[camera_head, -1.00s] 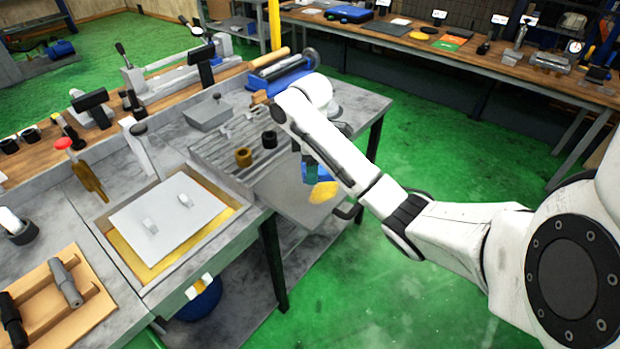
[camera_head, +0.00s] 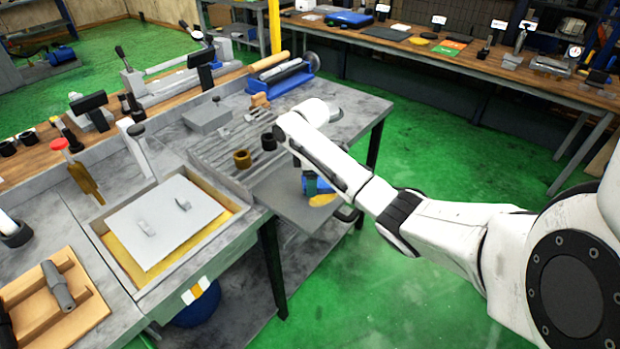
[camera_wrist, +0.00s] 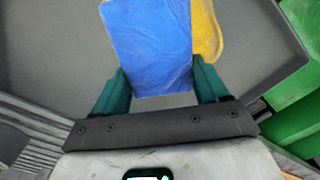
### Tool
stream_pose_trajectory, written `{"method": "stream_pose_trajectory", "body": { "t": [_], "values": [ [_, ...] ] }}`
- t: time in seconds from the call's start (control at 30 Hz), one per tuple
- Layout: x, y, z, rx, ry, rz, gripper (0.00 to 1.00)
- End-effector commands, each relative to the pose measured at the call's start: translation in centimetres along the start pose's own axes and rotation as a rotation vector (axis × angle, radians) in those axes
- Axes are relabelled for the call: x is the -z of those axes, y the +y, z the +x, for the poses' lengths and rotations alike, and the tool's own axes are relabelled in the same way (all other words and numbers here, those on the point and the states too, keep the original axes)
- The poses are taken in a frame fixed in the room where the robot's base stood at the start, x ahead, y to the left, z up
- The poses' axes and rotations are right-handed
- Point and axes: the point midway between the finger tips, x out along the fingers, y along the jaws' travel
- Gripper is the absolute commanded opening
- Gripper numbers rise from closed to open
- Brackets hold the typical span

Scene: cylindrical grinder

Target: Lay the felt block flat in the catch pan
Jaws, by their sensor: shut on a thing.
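The felt block, a blue slab (camera_wrist: 150,45), is between the teal fingers of my gripper (camera_wrist: 158,70) in the wrist view. My gripper is shut on it. In the head view the block is partly hidden by my arm, over the grey catch pan (camera_head: 283,197) at the table's front right. The pan's grey floor (camera_wrist: 60,45) shows around the block in the wrist view. I cannot tell whether the block touches the pan. A flat yellow thing (camera_wrist: 206,32) shows just beyond the block, over the pan; it also shows in the head view (camera_head: 323,200).
A brown ring (camera_head: 242,159) and a black ring (camera_head: 268,141) stand on the slotted plate behind the pan. A dark handle (camera_head: 347,214) is by the pan's right side. A plate with two handles (camera_head: 155,222) lies in a box at left. Green floor lies to the right.

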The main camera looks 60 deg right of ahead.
Motion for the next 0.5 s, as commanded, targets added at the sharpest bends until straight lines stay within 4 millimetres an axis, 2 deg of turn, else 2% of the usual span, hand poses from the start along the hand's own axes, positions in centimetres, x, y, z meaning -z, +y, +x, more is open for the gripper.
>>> {"method": "stream_pose_trajectory", "body": {
  "t": [0.17,0.2,0.43,0.5],
  "values": [
    [0.02,-0.03,0.34,0.001,0.0,0.0,0.44],
    [0.01,-0.02,0.37,0.001,0.0,0.0,0.74],
    [0.0,-0.02,0.31,0.001,0.0,0.0,0.96],
    [0.0,-0.02,0.3,0.001,0.0,0.0,0.99]
  ]
}}
